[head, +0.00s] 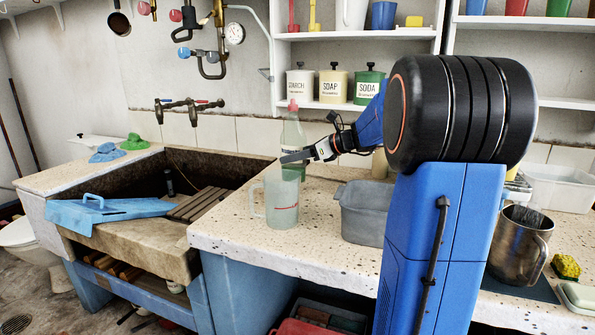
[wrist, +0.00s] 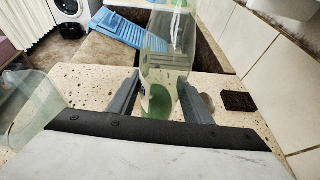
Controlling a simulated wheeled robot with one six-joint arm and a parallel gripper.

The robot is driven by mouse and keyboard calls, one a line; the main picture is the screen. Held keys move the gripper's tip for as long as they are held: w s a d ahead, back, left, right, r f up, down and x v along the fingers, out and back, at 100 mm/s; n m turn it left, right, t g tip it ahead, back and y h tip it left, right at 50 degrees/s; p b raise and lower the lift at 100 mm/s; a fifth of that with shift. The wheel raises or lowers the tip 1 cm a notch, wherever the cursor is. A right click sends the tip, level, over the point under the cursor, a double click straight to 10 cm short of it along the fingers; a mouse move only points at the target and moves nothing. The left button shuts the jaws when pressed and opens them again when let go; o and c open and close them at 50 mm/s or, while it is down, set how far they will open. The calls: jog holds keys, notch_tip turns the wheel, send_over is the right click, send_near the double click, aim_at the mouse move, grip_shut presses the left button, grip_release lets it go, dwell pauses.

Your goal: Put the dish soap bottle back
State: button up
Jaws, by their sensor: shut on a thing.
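The dish soap bottle (head: 293,132) is clear with green liquid and a red cap. It is upright over the back of the speckled counter, just right of the stone trough. My gripper (head: 294,157) is shut on its body from the right. In the wrist view the bottle (wrist: 168,55) is between the two fingers of my gripper (wrist: 160,88). I cannot tell whether its base touches the counter. The clear jug hides part of the bottle's lower end in the head view.
The clear measuring jug (head: 281,203) stands close in front of the bottle. A grey tub (head: 363,212) stands to the right. The stone trough (head: 160,235) with a blue washboard (head: 105,210) is left. A shelf (head: 330,107) with canisters is above. A dark square (wrist: 238,101) lies on the counter.

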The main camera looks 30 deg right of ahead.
aim_at(295, 167)
jog(key=shift+d+f, duration=0.1)
jog(key=shift+f, duration=0.4)
jog(key=shift+s+f, duration=0.1)
jog(key=shift+f, duration=1.5)
jog(key=shift+f, duration=0.15)
jog(key=o, duration=1.3)
jog(key=v, duration=1.2)
jog(key=shift+r, duration=0.25)
